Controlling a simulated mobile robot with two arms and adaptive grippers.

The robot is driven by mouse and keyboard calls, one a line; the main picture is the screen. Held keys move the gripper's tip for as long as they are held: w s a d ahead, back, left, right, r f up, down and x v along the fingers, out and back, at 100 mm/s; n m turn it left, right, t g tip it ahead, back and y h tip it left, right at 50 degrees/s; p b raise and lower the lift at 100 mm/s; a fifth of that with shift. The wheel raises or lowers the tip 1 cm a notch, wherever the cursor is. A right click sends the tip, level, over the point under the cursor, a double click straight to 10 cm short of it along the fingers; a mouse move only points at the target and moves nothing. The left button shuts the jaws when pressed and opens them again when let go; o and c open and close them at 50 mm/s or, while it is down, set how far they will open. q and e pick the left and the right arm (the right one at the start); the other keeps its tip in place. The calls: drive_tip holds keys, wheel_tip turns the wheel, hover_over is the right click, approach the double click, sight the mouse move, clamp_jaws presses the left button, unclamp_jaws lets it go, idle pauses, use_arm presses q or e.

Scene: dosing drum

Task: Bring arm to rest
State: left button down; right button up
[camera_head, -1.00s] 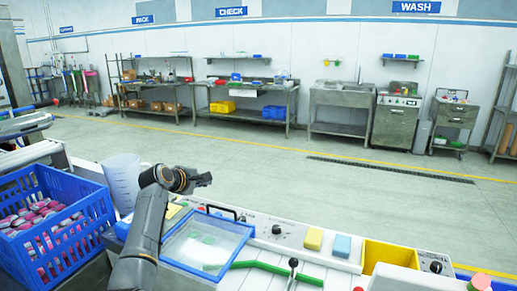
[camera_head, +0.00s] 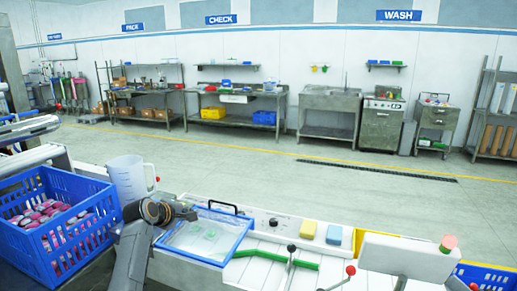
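My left arm comes in from the bottom left. Its dark gripper (camera_head: 188,213) is seen from the side at the left edge of a clear, blue-framed lid (camera_head: 208,236). Whether it touches the lid, and whether its fingers are open or shut, I cannot tell. No object shows in it. My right gripper is not in view.
A blue crate (camera_head: 71,243) of pink pieces and a clear jug (camera_head: 127,180) stand left of the arm. A yellow block (camera_head: 308,229), a blue block (camera_head: 334,234), a lever (camera_head: 291,249) and a white box (camera_head: 405,255) are on the right. The floor beyond is clear.

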use_arm(q)
drive_tip(key=s+a+f+m+g+y, duration=0.15)
drive_tip(key=s+f+m, duration=0.25)
drive_tip(key=s+f, duration=0.75)
drive_tip(key=s+f+m+g+y, duration=0.1)
drive_tip(key=s+f+m+g, duration=0.2)
drive_tip(key=s+f, duration=0.8)
drive_tip(key=s+d+r+m+g, duration=0.1)
drive_tip(key=s+m, duration=0.1)
drive_tip(key=s, duration=0.9)
drive_tip(key=s+d+r+m+g+y, duration=0.1)
drive_tip(key=s+m, duration=0.2)
drive_tip(key=s, duration=0.7)
drive_tip(key=s+d+r+m+g, duration=0.1)
drive_tip(key=s+m, duration=0.1)
drive_tip(key=s, duration=0.9)
wheel_tip(320, 180, down, 26)
drive_tip(key=s+g, duration=0.1)
drive_tip(key=s+a+f+g, duration=0.1)
drive_tip(key=s+a+f, duration=0.2)
drive_tip(key=s+f, duration=1.3)
drive_tip(key=shift+s+f+m, duration=0.15)
drive_tip(key=shift+s+m, duration=0.25)
drive_tip(key=shift+s, duration=0.15)
